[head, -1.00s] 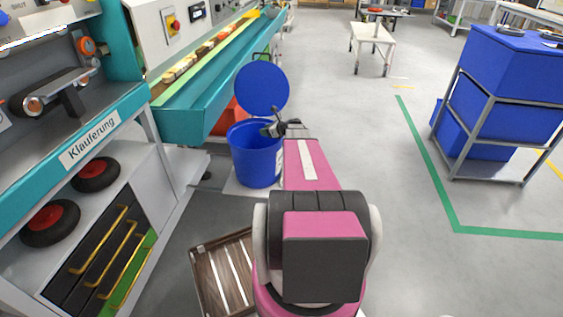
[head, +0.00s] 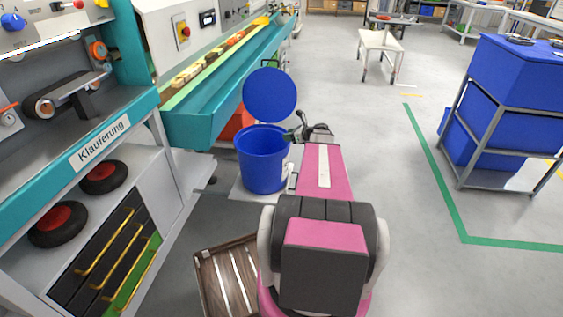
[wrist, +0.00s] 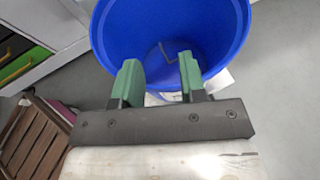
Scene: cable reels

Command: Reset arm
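My pink arm (head: 327,172) reaches forward in the head view, with my gripper (head: 295,135) beside the rim of a blue bin (head: 262,165). The bin's round blue lid (head: 270,95) stands up open behind it. In the wrist view my gripper (wrist: 160,75) has two green fingers held apart with nothing between them. They point towards the open mouth of the blue bin (wrist: 115,30). A thin bent item (wrist: 168,55) shows inside the bin; I cannot tell what it is.
A wooden crate (head: 228,275) lies on the floor by my base. A workbench with a shelf of black wheels (head: 58,224) stands at the left. A metal rack with blue boxes (head: 500,110) stands at the right. The grey floor between is clear.

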